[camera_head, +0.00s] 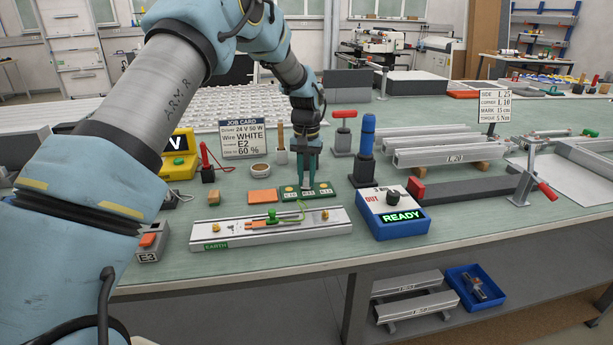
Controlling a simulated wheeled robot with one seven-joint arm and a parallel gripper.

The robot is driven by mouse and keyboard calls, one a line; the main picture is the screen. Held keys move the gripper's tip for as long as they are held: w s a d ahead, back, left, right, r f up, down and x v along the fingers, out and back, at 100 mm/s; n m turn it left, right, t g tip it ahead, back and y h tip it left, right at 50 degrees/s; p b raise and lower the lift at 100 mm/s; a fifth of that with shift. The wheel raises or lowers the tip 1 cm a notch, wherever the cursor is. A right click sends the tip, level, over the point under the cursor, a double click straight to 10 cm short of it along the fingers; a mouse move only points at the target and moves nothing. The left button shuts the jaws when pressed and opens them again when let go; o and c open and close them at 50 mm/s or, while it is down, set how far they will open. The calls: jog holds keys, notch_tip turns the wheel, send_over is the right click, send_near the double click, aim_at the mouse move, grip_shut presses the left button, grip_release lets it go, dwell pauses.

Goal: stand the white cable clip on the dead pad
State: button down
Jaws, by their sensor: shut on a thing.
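My gripper (308,180) points straight down over the green board (289,197) in the middle of the bench. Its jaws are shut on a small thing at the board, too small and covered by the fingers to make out. The board carries a row of small yellow round parts above white labels too small to read. I cannot tell which pad is the dead one. I cannot make out a white cable clip anywhere.
An aluminium channel (217,233) marked EARTH lies in front of the board, with a green-topped part and a wire on it. A blue box (398,226) reading READY stands to the right. A job card (242,138) and red-handled tools stand behind.

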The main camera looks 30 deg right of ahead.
aim_at(307, 179)
jog(key=shift+f, duration=0.15)
jog(key=c, duration=0.8)
grip_release()
jog(key=shift+o, duration=0.2)
notch_tip(307, 179, up, 12)
jog(key=b, duration=0.2)
jog(key=shift+r, duration=0.2)
jog(key=a+f+n, duration=0.2)
jog(key=a+n, duration=0.1)
jog(key=a, duration=2.2)
jog(key=s+a+f+n, duration=0.2)
jog(key=s+a, duration=0.5)
jog(key=a, duration=0.2)
jog(key=s+a+f+n+t, duration=0.1)
jog(key=s+a+f, duration=0.1)
jog(key=s+a, duration=0.5)
jog(key=shift+a+f+n+t, duration=0.3)
jog(key=shift+a+n, duration=0.1)
jog(key=shift+a, duration=0.6)
